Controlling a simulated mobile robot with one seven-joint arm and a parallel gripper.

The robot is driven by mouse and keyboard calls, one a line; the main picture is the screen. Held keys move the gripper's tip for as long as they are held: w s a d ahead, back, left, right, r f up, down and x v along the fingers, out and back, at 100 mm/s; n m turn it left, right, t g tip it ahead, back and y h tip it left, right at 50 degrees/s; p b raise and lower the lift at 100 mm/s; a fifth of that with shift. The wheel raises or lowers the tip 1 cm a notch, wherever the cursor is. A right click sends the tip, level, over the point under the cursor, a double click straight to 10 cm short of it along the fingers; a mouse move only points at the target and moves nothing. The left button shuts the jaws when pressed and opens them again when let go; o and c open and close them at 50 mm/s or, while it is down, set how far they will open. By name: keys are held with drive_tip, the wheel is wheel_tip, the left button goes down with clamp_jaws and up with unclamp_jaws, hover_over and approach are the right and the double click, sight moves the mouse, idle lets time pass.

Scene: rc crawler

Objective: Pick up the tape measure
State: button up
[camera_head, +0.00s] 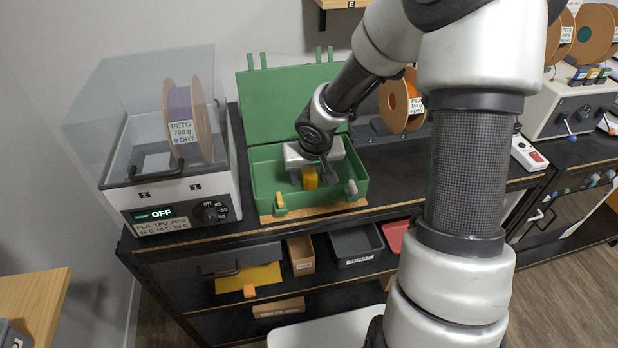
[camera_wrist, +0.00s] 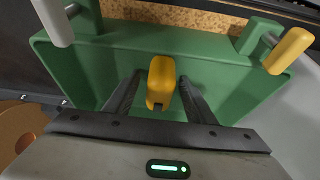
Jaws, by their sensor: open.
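The tape measure appears to be the small yellow block (camera_head: 310,179) inside the open green toolbox (camera_head: 262,190). In the wrist view the yellow tape measure (camera_wrist: 161,78) lies between the two dark fingers of my gripper (camera_wrist: 160,84). The fingers are apart, with a visible gap on each side of it. In the head view my gripper (camera_head: 312,172) reaches down into the box, and its body partly hides the tape measure. I cannot tell how far the fingertips are above the box floor.
The toolbox's front wall (camera_wrist: 150,43) is close to the fingers. Its raised lid (camera_head: 285,95) stands behind. A filament dryer (camera_head: 165,190) is on the left and an orange spool (camera_head: 398,105) on the right. Yellow and grey latches (camera_wrist: 292,50) stick up at the box front.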

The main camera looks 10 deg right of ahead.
drive_tip(key=shift+r, duration=0.1)
drive_tip(key=c, duration=1.3)
